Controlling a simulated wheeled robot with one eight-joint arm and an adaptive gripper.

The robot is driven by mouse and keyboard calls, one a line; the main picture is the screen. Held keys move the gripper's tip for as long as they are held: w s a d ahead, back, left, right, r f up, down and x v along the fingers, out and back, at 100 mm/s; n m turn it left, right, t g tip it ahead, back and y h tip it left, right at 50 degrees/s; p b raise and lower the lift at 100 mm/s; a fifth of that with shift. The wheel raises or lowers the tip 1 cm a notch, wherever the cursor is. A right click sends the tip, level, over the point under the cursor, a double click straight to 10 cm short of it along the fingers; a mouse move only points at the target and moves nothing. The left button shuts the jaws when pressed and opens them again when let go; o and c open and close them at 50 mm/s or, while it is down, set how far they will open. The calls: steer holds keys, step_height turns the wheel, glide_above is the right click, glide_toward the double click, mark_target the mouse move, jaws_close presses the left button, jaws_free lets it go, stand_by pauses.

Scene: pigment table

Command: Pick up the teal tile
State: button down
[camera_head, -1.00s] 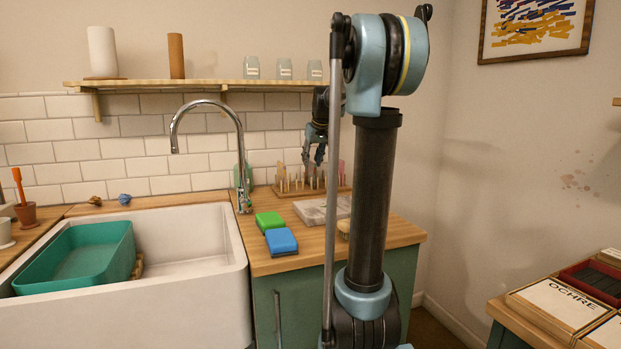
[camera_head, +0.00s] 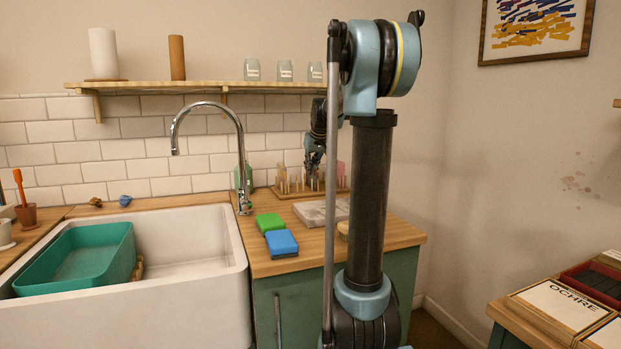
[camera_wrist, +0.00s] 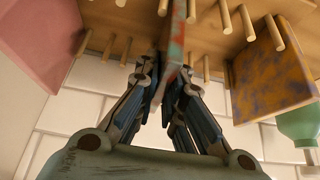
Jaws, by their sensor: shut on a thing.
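The teal tile (camera_wrist: 173,48) stands on edge among the pegs in the wrist view, teal with rust-red patches. My gripper (camera_wrist: 160,75) is shut on its near edge, one finger on each side. In the head view my gripper (camera_head: 312,172) is down at the peg rack (camera_head: 285,193) at the back of the counter. I cannot make out the teal tile there. The rack's wood and pegs also fill the top of the wrist view (camera_wrist: 125,20).
A pink tile (camera_wrist: 38,42) stands left and a mottled ochre tile (camera_wrist: 270,75) right of the held one. A green bottle (camera_wrist: 300,125) is beyond the ochre tile. The faucet (camera_head: 240,160), green sponge (camera_head: 269,222), blue sponge (camera_head: 281,243) and grey slab (camera_head: 318,211) are nearby.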

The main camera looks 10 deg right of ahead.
step_height(320, 180, up, 10)
stand_by(0.6)
stand_by(1.0)
